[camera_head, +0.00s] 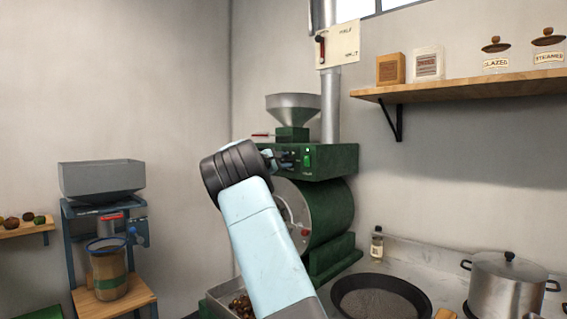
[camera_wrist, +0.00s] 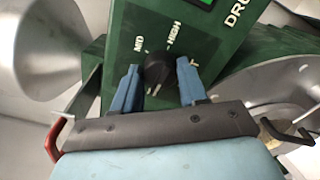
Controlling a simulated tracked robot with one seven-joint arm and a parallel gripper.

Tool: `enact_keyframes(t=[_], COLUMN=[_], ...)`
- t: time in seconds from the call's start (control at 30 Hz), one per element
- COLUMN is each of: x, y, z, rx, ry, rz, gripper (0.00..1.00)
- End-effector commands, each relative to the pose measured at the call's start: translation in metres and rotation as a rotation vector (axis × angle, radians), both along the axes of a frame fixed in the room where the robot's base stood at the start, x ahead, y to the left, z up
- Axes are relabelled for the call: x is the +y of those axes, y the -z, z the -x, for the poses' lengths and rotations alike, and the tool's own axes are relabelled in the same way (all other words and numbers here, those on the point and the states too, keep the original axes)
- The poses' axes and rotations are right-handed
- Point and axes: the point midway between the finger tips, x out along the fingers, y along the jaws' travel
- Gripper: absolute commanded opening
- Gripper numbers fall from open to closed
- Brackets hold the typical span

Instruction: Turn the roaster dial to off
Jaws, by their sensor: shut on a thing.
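The green roaster (camera_head: 325,210) stands in the middle of the head view, with a metal hopper on top and a control box (camera_head: 335,160). My gripper (camera_head: 284,158) is at the front panel of that box. In the wrist view, the black dial (camera_wrist: 157,67) sits between the two blue fingers of my gripper (camera_wrist: 158,86), which are shut on it. The words MID and HIGH show beside the dial, and other marks are partly covered by a finger. I cannot tell clearly which mark the dial points at. In the head view, my gripper largely hides the dial.
A lit green switch (camera_head: 306,160) is right of my gripper on the panel. A tray of chestnuts (camera_head: 213,303) lies below the roaster. A dark pan (camera_head: 338,300), a small bottle (camera_head: 376,246) and a pot (camera_head: 507,285) stand to the right. A shelf (camera_head: 470,82) is above.

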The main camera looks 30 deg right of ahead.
Motion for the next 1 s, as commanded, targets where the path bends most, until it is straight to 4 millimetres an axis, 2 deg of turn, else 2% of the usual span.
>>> enact_keyframes(t=[0.43, 0.47, 0.5, 0.7, 1.0], x=[-0.0012, -0.0012, -0.0012, -0.0009, 0.0014], y=[0.0043, 0.0043, 0.0044, 0.0028, 0.0015], z=[-0.0001, -0.0001, -0.0002, 0.0, 0.0006], rx=[0.013, 0.013, 0.012, 0.011, 0.009], ry=[0.003, 0.002, 0.003, 0.002, 0.001], rz=[0.0, 0.0, 0.0, 0.0, 0.001], gripper=[0.12, 0.44, 0.48, 0.67, 0.68])
